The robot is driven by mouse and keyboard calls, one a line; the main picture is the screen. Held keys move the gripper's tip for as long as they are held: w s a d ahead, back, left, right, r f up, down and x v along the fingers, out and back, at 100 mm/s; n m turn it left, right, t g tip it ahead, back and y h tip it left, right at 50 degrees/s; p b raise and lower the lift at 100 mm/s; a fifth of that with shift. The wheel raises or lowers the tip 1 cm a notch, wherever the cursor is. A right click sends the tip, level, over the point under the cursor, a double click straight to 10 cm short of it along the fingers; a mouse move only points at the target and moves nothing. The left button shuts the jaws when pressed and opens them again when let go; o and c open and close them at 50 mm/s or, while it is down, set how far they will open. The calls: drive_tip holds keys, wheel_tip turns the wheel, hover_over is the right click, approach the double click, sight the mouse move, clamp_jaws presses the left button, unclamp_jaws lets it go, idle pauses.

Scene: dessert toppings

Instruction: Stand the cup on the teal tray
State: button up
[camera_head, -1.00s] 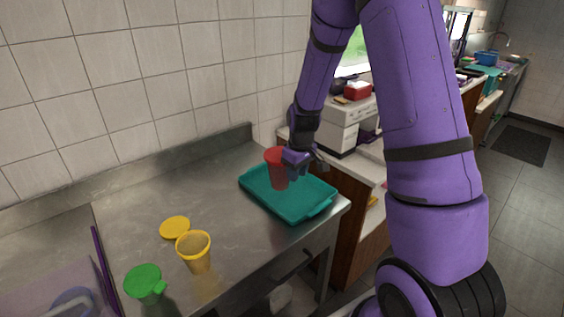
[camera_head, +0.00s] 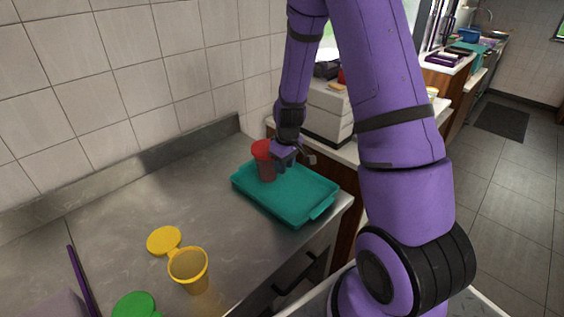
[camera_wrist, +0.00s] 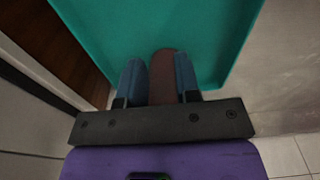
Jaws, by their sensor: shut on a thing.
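A red cup (camera_head: 266,168) is upright at the back left part of the teal tray (camera_head: 315,192) in the head view. I cannot tell whether its base touches the tray. My gripper (camera_head: 275,158) is at the cup's right side and shut on it. In the wrist view, the two fingers of my gripper (camera_wrist: 160,84) close on the cup (camera_wrist: 163,66), which shows dark and reddish between them. The teal tray (camera_wrist: 205,30) fills the background beyond the fingers.
A yellow cup (camera_head: 188,270) with an open yellow lid (camera_head: 164,240) stands on the steel counter (camera_head: 130,205) at front left. A green lid (camera_head: 134,305) shows at the bottom edge. A tiled wall is behind. The counter between the yellow cup and tray is clear.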

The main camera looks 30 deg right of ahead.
drive_tip(key=o, duration=0.9)
wheel_tip(320, 180, up, 12)
drive_tip(key=s, duration=0.1)
drive_tip(key=s+a+r+t, duration=0.1)
drive_tip(key=s+a+r, duration=0.15)
drive_tip(key=r, duration=0.25)
drive_tip(key=s+a+r+m, duration=0.1)
drive_tip(key=s+a+r, duration=0.1)
drive_tip(key=s+r, duration=0.25)
drive_tip(key=s+a+r+t, duration=0.1)
drive_tip(key=s+a+r, duration=0.15)
drive_tip(key=r, duration=0.35)
drive_tip(key=s+a+r+m+t, duration=0.1)
drive_tip(key=s+r, duration=0.2)
drive_tip(key=s, duration=0.4)
drive_tip(key=s+a+r+m+t, duration=0.1)
drive_tip(key=s+a+r, duration=0.1)
drive_tip(key=s, duration=0.6)
drive_tip(key=shift+a+r, duration=0.25)
drive_tip(key=shift+r, duration=0.25)
